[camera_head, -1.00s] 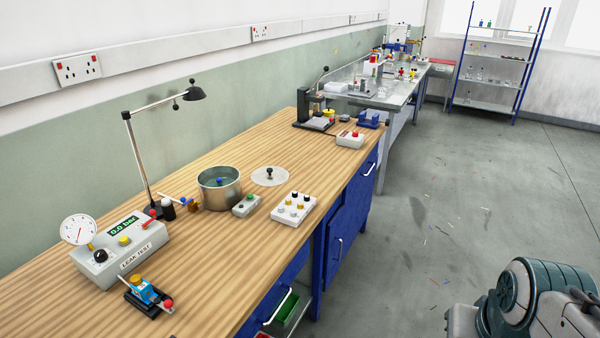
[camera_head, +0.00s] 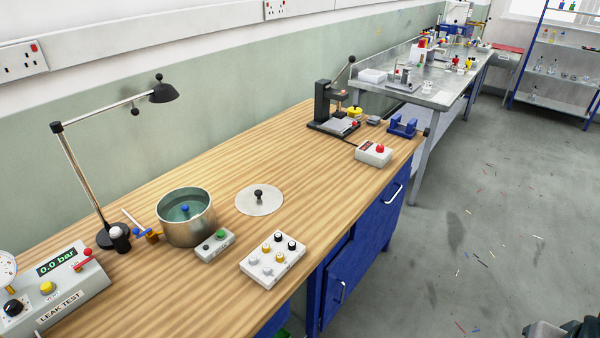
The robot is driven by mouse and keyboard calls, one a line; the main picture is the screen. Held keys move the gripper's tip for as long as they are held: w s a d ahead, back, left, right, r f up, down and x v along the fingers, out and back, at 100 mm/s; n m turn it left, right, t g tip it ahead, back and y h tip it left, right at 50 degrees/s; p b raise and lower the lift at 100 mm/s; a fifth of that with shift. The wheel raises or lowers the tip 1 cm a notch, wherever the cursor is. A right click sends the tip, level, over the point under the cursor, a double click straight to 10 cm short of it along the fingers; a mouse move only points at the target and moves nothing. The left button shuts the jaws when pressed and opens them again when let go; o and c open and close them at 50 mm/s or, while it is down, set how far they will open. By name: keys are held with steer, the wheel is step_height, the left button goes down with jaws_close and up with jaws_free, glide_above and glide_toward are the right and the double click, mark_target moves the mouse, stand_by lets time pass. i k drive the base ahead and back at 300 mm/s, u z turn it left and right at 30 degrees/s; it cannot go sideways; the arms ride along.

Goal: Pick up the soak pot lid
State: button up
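The soak pot lid (camera_head: 272,203) is a flat, pale metal disc with a black knob in the middle. It lies flat on the wooden bench (camera_head: 240,146), behind and to the right of the pot. The soak pot (camera_head: 189,228) is an open steel pot with liquid and a blue item inside. The lid and pot stand apart, with bare wood between them. My gripper is not in view; only a dark part of my own body shows at the bottom right corner.
A small grey box with a green button (camera_head: 214,246) and a white tray of knobs (camera_head: 273,260) stand in front of the lid. A black lamp (camera_head: 108,190) stands left of the pot. A press (camera_head: 333,110) and red-button box (camera_head: 374,153) stand further back. Bench behind the lid is clear.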

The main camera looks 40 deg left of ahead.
mark_target(258, 200)
steer(key=u, duration=0.4)
steer(key=i, duration=1.1)
steer(key=u, duration=1.65)
steer(key=i, duration=0.6)
steer(key=u, duration=0.5)
